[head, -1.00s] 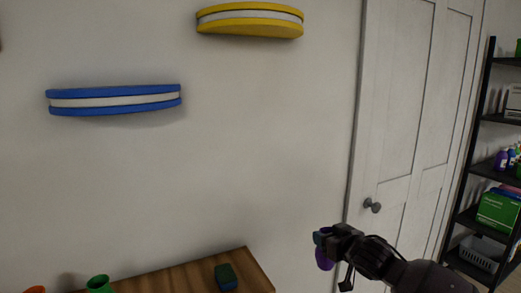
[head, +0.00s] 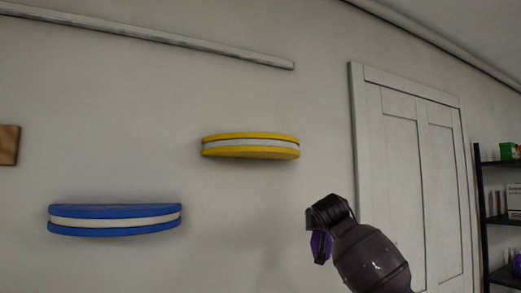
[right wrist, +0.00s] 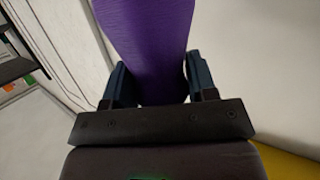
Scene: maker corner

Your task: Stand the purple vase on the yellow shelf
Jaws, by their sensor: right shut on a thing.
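The yellow shelf (head: 250,153) is a round-fronted shelf with a white band, fixed to the wall, seen from below its top in the head view. My right gripper (head: 317,228) is to the right of the yellow shelf and lower in the picture. It is shut on the purple vase (head: 320,246), which is mostly hidden by the gripper in the head view. In the right wrist view the purple vase (right wrist: 148,45) stands between the two fingers of the gripper (right wrist: 160,85). A yellow surface (right wrist: 285,163) shows at the lower right there. My left gripper is not in view.
A blue shelf (head: 115,220) is on the wall, lower and left of the yellow one. A white door (head: 415,180) and a black rack (head: 484,220) with goods are at the right. The wall between the yellow shelf and my right gripper is bare.

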